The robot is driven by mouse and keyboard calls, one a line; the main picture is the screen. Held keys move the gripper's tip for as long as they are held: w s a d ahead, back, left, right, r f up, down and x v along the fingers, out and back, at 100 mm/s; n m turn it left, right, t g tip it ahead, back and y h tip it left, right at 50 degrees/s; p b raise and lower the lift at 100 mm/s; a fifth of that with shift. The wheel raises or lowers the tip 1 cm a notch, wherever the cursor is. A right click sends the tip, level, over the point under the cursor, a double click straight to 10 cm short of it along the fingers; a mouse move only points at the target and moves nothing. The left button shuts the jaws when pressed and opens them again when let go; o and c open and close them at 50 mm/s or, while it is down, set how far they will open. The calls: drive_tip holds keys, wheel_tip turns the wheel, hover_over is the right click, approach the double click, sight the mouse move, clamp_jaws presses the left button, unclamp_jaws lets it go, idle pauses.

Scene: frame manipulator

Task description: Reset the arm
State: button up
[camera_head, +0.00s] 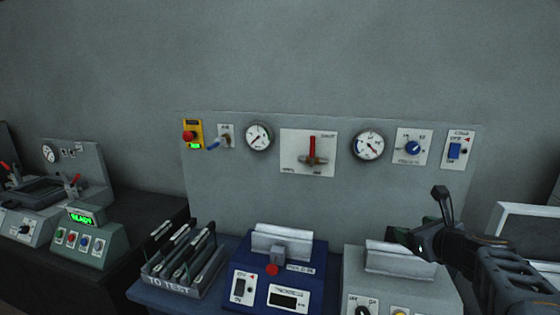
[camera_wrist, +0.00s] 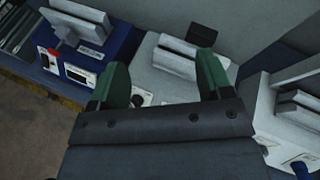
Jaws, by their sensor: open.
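My gripper (camera_head: 428,222) is at the right in the head view, above the right part of the bench and in front of the grey back panel. In the wrist view its two green-padded fingers (camera_wrist: 163,80) stand well apart with nothing between them. A pale grey machine (camera_wrist: 158,57) with a white block on top shows beyond and between the fingers. The same grey machine (camera_head: 385,283) is below and left of the gripper in the head view. The gripper appears apart from it.
A blue machine (camera_head: 262,260) and a "TO TEST" rack (camera_head: 172,284) stand left of the grey machine. The back panel (camera_head: 225,170) carries gauges, a red-handled valve, knobs and switches. Another pale machine (camera_head: 525,222) is at the far right. The space above the bench's middle is clear.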

drive_tip(key=s+a+f+n+g, duration=0.4)
drive_tip(key=s+a+n, duration=0.3)
drive_tip(key=n, duration=0.9)
drive_tip(key=s+a+f+n+g+h, duration=0.1)
drive_tip(key=s+a+f+n+g, duration=0.4)
drive_tip(key=n, duration=1.1)
drive_tip(key=shift+s+a+f, duration=0.9)
drive_tip(key=shift+s+a, duration=0.85)
drive_tip(key=shift+s, duration=0.35)
